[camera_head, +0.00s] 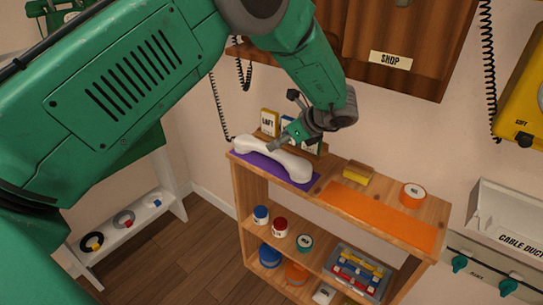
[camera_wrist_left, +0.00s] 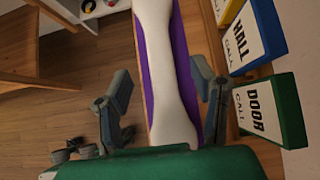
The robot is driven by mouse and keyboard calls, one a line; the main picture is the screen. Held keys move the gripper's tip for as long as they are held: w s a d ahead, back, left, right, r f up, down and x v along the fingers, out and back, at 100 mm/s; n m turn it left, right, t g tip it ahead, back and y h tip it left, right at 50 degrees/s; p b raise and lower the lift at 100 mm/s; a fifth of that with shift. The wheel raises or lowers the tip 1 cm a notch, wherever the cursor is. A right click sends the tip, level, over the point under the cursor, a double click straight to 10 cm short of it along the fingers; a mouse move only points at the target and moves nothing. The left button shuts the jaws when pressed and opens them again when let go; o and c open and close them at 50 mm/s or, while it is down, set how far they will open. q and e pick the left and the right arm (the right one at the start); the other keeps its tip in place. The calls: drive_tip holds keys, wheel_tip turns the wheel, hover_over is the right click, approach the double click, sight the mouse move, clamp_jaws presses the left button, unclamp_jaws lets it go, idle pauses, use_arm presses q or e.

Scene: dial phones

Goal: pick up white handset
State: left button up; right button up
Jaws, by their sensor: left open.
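The white handset (camera_head: 272,158) lies on a purple mat (camera_head: 304,184) at the left end of the wooden shelf's top. In the left wrist view the handset (camera_wrist_left: 167,70) runs lengthwise between the two fingers. My left gripper (camera_head: 283,140) is just above and behind the middle of the handset in the head view. In the left wrist view my left gripper (camera_wrist_left: 163,88) is open, one finger on each side of the handset with gaps to it. My right gripper does not show.
Upright label cards, including a green DOOR card (camera_wrist_left: 268,110), stand close behind the mat. An orange mat (camera_head: 380,215), a yellow sponge-like block (camera_head: 358,172) and a tape roll (camera_head: 412,195) lie to the right. A wooden SHOP box (camera_head: 390,40) hangs above.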

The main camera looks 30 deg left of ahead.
sight(265, 151)
use_arm(q)
drive_tip(key=x, duration=0.3)
drive_tip(key=shift+d+f+b+x, duration=0.15)
drive_tip(key=shift+b+x, duration=0.15)
drive_tip(key=shift+x, duration=1)
drive_tip(key=shift+d+f+b+x, duration=0.15)
drive_tip(key=shift+b+x, duration=0.1)
drive_tip(key=shift+x, duration=1.1)
drive_tip(key=shift+r, duration=0.1)
clamp_jaws()
